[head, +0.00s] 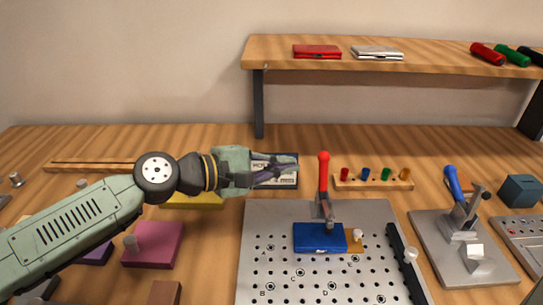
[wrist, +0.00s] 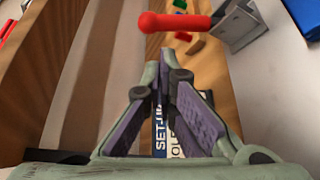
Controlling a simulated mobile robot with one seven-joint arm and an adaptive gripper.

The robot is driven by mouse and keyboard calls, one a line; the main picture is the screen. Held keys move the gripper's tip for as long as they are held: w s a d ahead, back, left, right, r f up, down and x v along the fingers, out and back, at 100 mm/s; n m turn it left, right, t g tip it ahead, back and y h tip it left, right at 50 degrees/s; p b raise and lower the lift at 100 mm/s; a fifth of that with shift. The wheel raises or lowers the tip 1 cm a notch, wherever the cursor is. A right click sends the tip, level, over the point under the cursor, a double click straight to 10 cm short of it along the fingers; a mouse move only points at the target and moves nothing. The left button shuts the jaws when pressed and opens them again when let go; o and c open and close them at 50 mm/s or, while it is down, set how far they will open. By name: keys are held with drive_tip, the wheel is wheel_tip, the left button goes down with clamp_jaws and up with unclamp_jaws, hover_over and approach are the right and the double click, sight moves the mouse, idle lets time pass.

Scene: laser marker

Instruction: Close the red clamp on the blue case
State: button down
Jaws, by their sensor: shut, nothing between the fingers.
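The red clamp (head: 323,172) has a red handle with a round knob. Its handle stands upright in the head view, and its metal base is at the blue case. The blue case (head: 318,238) lies on the perforated grey plate. My gripper (head: 292,167) is shut and empty, to the left of the red handle and apart from it. In the wrist view the red handle (wrist: 180,22) lies beyond my fingertips (wrist: 160,68), and a corner of the blue case (wrist: 303,15) shows at the top right.
Behind my gripper is a printed card (head: 285,181). A wooden rack with coloured pegs (head: 372,182) stands right of the red handle. A second clamp with a blue handle (head: 453,182) stands farther right. A shelf (head: 400,67) spans the back above.

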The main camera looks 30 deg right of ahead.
sight(323, 176)
drive_tip(key=shift+p+x, duration=0.9)
drive_tip(key=shift+x, duration=2.1)
drive_tip(key=shift+f, duration=0.1)
drive_tip(key=b, duration=0.2)
drive_tip(key=shift+f+b, duration=0.2)
drive_tip(key=shift+b, duration=0.15)
drive_tip(key=b, duration=0.1)
drive_tip(key=m+b, duration=0.1)
drive_tip(key=b, duration=0.1)
drive_tip(key=shift+s+a+h, duration=0.2)
drive_tip(key=shift+s+h, duration=0.05)
drive_tip(key=shift+h, duration=0.05)
drive_tip(key=s+r+b, duration=0.1)
drive_tip(key=b, duration=0.2)
drive_tip(key=s+a+r+b, duration=0.1)
drive_tip(key=b, duration=0.3)
drive_tip(key=shift+s+a+r+b, duration=0.1)
drive_tip(key=shift+b, duration=0.2)
drive_tip(key=shift+r, duration=0.1)
